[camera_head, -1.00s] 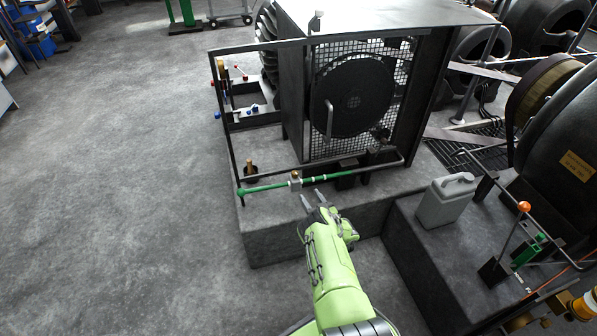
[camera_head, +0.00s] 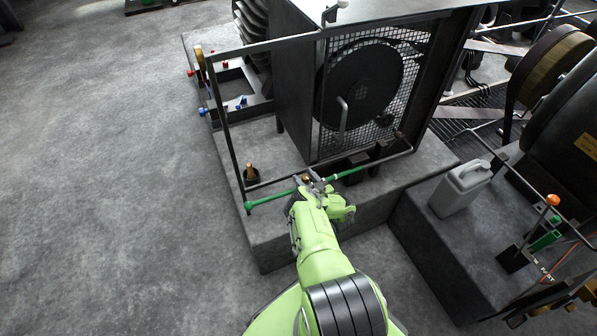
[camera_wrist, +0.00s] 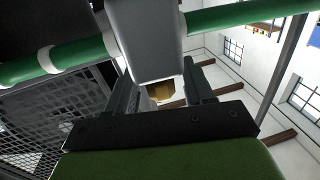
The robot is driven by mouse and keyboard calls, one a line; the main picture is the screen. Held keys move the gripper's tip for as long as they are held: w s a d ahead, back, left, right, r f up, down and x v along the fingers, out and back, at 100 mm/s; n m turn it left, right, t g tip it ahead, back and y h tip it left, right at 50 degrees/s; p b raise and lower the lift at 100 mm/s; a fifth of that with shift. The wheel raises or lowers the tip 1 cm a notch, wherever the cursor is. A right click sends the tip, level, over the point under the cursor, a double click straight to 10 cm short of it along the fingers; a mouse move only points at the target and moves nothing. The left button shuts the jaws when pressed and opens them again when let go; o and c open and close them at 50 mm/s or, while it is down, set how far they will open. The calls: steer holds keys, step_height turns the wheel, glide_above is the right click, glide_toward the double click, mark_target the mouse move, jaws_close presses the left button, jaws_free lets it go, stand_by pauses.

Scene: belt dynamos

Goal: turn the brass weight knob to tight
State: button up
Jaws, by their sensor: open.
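The brass weight knob (camera_wrist: 162,92) shows in the wrist view below a grey weight block (camera_wrist: 145,38), between the two fingers of my gripper (camera_wrist: 160,74). The fingers are open, one on each side of the knob; I cannot tell whether either touches it. The block sits on a green bar (camera_wrist: 225,17). In the head view my gripper (camera_head: 312,180) is at the middle of the green bar (camera_head: 272,198) and mostly hides the block and knob. Any tight marking is too small to tell.
A black rail frame (camera_head: 229,140) rises behind the bar's left end, near a small brass post (camera_head: 251,172). A meshed machine housing (camera_head: 298,90) stands behind. A grey jug (camera_head: 461,188) is on the plinth at right. The floor at left is clear.

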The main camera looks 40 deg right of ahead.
steer(key=shift+s, duration=0.1)
steer(key=c, duration=0.9)
steer(key=shift+d+r+m+h+p, duration=0.15)
steer(key=shift+m+h+p, duration=0.25)
steer(key=shift+m+h, duration=0.65)
steer(key=m+g+h, duration=0.1)
steer(key=m+h, duration=0.1)
steer(key=h, duration=0.1)
steer(key=shift+f+g+h+b, duration=0.2)
steer(key=shift+g+h+b, duration=0.1)
steer(key=shift+g, duration=0.1)
steer(key=shift+m+g+h, duration=0.25)
steer(key=shift+g+h, duration=0.05)
steer(key=shift+h, duration=0.15)
steer(key=o, duration=0.9)
steer(key=shift+a, duration=0.2)
